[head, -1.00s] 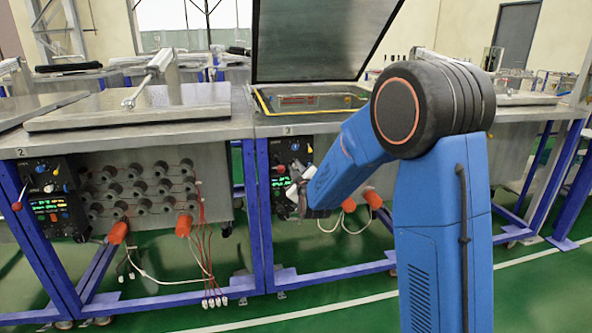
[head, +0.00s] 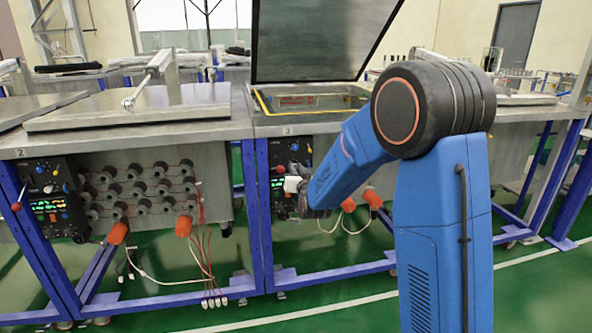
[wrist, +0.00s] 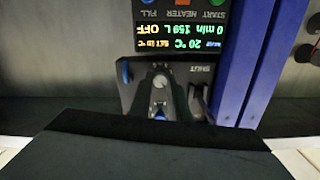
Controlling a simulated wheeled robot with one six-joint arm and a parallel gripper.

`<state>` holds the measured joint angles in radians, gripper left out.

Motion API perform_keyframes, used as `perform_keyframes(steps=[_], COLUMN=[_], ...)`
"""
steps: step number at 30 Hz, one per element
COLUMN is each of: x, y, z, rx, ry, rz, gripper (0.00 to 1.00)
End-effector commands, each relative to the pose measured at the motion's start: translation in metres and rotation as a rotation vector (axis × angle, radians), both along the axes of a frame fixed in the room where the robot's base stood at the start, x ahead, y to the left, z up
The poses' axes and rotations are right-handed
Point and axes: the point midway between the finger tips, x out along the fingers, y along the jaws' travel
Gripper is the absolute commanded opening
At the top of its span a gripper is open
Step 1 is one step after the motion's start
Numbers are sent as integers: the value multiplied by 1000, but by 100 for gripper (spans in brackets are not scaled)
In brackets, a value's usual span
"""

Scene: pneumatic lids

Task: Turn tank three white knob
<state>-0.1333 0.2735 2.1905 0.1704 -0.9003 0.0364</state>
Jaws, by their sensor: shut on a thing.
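Tank three's control panel (head: 278,178) is on the front of the middle bench, partly hidden by my arm. In the wrist view the panel (wrist: 205,75) appears upside down, with a lit display above a dark lower part. A small pale knob (wrist: 160,81) is in the middle of that lower part. My gripper (wrist: 161,88) reaches to it, its dark fingers close on both sides, and looks shut on the knob. In the head view my gripper (head: 293,186) is at the panel, its fingertips too small to make out.
A blue bench post (wrist: 235,60) stands close beside the panel. Tank two's panel (head: 48,200) is on the left bench. Orange plugs (head: 373,198) and hanging cables are near my forearm. Tank three's lid (head: 320,40) stands open above.

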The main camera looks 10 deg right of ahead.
Motion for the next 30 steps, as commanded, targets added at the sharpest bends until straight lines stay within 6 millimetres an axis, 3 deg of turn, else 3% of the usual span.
perform_keyframes(steps=[15, 30], x=[0, 0], y=[-1, -1], z=[-1, -1], rx=[446, 635], ry=[1, 1], rz=[0, -1], gripper=[0, 0])
